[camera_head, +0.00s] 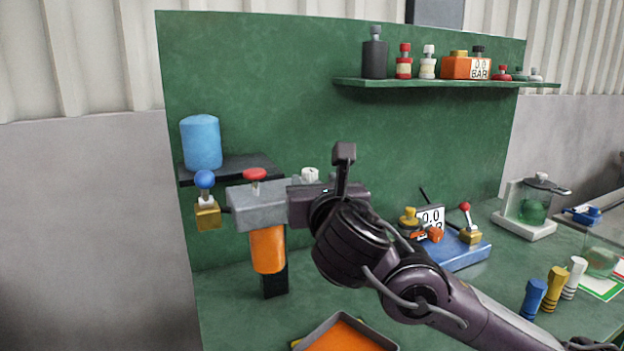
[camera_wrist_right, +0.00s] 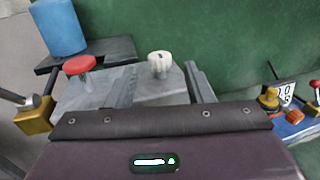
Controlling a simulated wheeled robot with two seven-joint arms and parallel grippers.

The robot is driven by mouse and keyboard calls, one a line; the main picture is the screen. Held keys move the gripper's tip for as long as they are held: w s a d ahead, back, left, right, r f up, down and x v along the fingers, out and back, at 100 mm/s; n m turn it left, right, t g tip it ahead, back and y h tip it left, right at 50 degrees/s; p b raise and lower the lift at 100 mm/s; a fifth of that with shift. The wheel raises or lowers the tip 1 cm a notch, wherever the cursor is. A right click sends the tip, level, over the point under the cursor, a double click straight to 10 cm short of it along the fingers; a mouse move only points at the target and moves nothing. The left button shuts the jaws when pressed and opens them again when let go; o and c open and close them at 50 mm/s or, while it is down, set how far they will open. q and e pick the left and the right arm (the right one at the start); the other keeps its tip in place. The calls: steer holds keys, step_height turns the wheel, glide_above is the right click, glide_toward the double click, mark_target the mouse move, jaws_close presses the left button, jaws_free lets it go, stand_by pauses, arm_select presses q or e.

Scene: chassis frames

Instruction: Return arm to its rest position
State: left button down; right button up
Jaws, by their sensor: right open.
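My right arm (camera_head: 355,245) reaches in from the lower right of the head view. Its gripper (camera_head: 300,204) is at the right side of a grey block (camera_head: 258,212) with a red knob (camera_head: 255,174) on top and an orange cylinder (camera_head: 267,250) below. In the right wrist view the gripper (camera_wrist_right: 162,82) is open, its two fingers spread. A white knob (camera_wrist_right: 160,64) on the grey block shows between them, with no visible grip on it. The fingertips are partly hidden in the head view, and I cannot tell whether they touch the block. My left gripper is not in view.
A blue cylinder (camera_head: 201,142) stands on a dark shelf (camera_head: 240,168) behind the block. A blue-based gauge unit (camera_head: 460,254) is right of my wrist. An orange tray (camera_head: 345,335) lies below. Several small cylinders (camera_head: 555,287) stand at the right, near my forearm.

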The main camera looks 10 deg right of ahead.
steer(key=shift+s, duration=0.8)
